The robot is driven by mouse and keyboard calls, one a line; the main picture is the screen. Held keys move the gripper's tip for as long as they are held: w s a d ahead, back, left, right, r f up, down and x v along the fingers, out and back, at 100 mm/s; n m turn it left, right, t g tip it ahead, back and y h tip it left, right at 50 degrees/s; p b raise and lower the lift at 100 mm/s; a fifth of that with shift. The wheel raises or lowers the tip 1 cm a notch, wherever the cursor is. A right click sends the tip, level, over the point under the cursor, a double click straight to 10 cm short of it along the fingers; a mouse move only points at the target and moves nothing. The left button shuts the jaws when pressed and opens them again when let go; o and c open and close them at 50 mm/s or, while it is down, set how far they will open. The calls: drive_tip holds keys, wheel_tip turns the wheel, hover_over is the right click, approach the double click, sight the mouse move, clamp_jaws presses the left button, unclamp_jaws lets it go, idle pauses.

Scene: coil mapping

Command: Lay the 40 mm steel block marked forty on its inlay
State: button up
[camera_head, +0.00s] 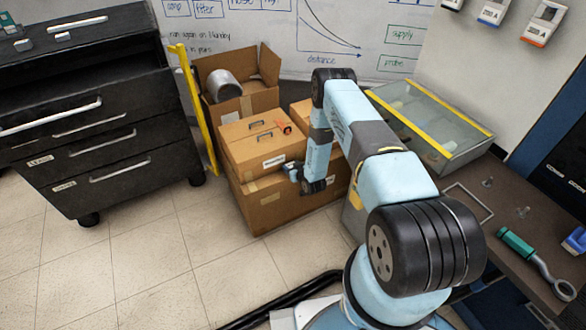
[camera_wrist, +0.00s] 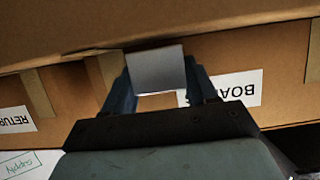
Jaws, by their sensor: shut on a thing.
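In the wrist view, my gripper (camera_wrist: 158,72) is shut on a plain grey metallic block (camera_wrist: 158,66). The block sits between the two fingertips, and no number shows on its visible face. A cardboard box with white labels is close behind it; I cannot tell whether the block touches it. In the head view, my gripper (camera_head: 293,171) is beside the stacked cardboard boxes, and the block cannot be made out there. I cannot identify the inlay in either view.
Cardboard boxes (camera_head: 262,148) stand close to my gripper. A black drawer cabinet (camera_head: 85,130) is at left. A glass-topped case (camera_head: 430,118) with yellow edges is at right. The dark bench (camera_head: 505,235) holds a green-handled tool (camera_head: 517,243). The tiled floor at left is clear.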

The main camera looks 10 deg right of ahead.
drive_tip(key=shift+f, duration=0.35)
drive_tip(key=shift+f, duration=0.1)
drive_tip(key=o, duration=1.2)
drive_tip(key=shift+v, duration=6)
